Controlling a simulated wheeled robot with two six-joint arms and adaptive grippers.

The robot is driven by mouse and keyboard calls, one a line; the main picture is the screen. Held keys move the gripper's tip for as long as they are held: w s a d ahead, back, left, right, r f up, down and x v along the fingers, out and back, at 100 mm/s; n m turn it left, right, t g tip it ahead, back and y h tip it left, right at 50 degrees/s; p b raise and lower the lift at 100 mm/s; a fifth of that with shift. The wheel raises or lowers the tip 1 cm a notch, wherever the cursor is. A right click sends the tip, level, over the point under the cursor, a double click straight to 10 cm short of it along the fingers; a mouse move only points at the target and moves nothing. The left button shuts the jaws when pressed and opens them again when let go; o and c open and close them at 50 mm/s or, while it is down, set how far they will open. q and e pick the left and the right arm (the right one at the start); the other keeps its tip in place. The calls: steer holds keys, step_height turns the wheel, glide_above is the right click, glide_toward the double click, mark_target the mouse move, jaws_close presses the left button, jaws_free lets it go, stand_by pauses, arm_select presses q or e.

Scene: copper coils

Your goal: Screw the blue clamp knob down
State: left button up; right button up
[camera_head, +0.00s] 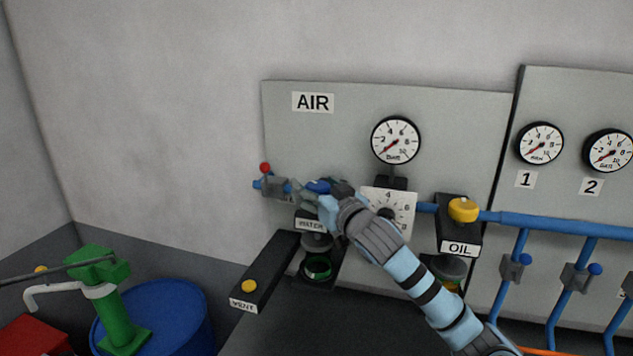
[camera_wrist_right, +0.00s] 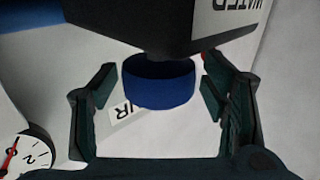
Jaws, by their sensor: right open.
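The blue clamp knob (camera_head: 318,186) sits on top of the dark WATER unit (camera_head: 311,226), partly hidden by my right gripper (camera_head: 314,193). In the right wrist view, which is upside down, the blue knob (camera_wrist_right: 160,84) sits against the dark block (camera_wrist_right: 155,28) with part of the WATER label. My right gripper (camera_wrist_right: 158,80) is open, with one finger on each side of the knob. Gaps show between the knob and both fingers. My left gripper is not in view.
A pressure gauge (camera_head: 396,140) and a white dial plate (camera_head: 390,212) are close to my right arm. The OIL unit with its yellow knob (camera_head: 463,210) stands right of it. A red-tipped valve (camera_head: 266,169) is left. The VENT block (camera_head: 262,275) juts out below.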

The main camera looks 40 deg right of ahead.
steer(key=shift+s, duration=0.1)
steer(key=c, duration=1.2)
steer(key=shift+h, duration=0.3)
